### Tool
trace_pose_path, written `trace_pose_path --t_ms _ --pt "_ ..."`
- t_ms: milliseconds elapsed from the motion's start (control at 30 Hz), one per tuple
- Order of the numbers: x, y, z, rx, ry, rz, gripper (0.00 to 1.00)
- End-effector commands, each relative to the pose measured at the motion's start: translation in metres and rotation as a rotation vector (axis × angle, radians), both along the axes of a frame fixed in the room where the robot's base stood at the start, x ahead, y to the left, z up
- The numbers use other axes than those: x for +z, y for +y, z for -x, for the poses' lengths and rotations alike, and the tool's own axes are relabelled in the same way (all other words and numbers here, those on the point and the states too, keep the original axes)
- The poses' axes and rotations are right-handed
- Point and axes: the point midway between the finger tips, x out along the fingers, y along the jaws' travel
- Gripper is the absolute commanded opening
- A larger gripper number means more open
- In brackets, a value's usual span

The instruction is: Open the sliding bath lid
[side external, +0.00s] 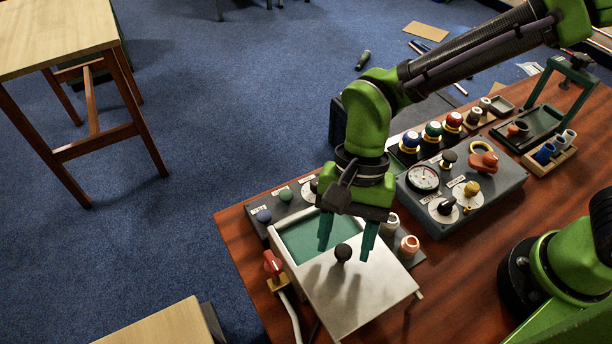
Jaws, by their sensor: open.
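The bath is a box near the front left of the wooden bench, with a pale metal sliding lid (352,295) covering its nearer part. A black round knob (343,253) stands on the lid. Behind the lid's far edge a strip of green bath interior (318,236) shows, so the lid is partly open. My gripper (344,247) points down above the lid with its two teal fingers spread apart, one on each side of the knob in this view. I cannot tell whether a finger touches the knob; the fingers appear empty.
A red-handled valve (272,263) with a pale hose stands left of the bath. A grey panel with a gauge (423,178) and knobs lies to the right. Small capped pieces (409,246) stand close to the bath's right side. The bench's left edge is near the bath.

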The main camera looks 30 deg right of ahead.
Motion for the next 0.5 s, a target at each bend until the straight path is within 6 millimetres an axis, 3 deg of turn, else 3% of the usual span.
trace_pose_path --t_ms 167,500 --pt "0.024 -0.006 -0.008 -0.004 -0.006 -0.004 0.53" --pt "0.100 -0.029 -0.031 -0.005 -0.005 -0.004 0.53"
